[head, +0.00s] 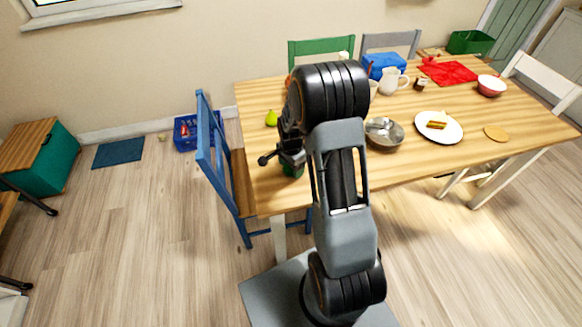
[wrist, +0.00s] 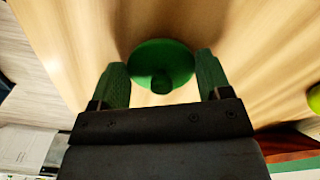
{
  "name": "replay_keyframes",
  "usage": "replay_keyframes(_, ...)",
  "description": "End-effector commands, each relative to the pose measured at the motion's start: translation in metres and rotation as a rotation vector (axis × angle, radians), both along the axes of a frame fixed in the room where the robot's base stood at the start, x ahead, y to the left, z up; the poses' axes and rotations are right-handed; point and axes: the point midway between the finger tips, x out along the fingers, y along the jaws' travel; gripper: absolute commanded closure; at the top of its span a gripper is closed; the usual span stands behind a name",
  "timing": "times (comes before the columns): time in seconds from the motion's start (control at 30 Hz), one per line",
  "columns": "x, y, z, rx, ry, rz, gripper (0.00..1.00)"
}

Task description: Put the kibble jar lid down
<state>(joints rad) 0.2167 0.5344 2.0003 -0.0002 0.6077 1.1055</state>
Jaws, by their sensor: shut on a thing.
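The kibble jar lid (wrist: 160,52) is a round green disc with a darker knob in its middle. In the wrist view it sits between the two fingers of my gripper (wrist: 162,80), which is shut on it. In the head view my gripper (head: 291,160) is low over the front left part of the wooden table, with the green lid (head: 293,171) just below it, partly hidden by my arm. A shadow lies beside the lid on the wood; I cannot tell whether the lid touches the tabletop. I cannot make out the kibble jar.
The table (head: 258,182) is bare around my gripper. A green pear (head: 271,118) lies behind it. To the right are a metal bowl (head: 386,141), a white plate (head: 447,133) and a tan disc (head: 496,133). A blue chair (head: 215,160) stands at the table's left edge.

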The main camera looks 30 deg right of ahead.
Motion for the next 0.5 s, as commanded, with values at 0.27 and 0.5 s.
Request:
replay_keyframes(0.27,-0.0001,-0.0002,-0.0076,-0.001,-0.001,0.000,0.51)
replay_keyframes(0.5,-0.0002,-0.0002,-0.0119,0.000,-0.001,0.000,0.27)
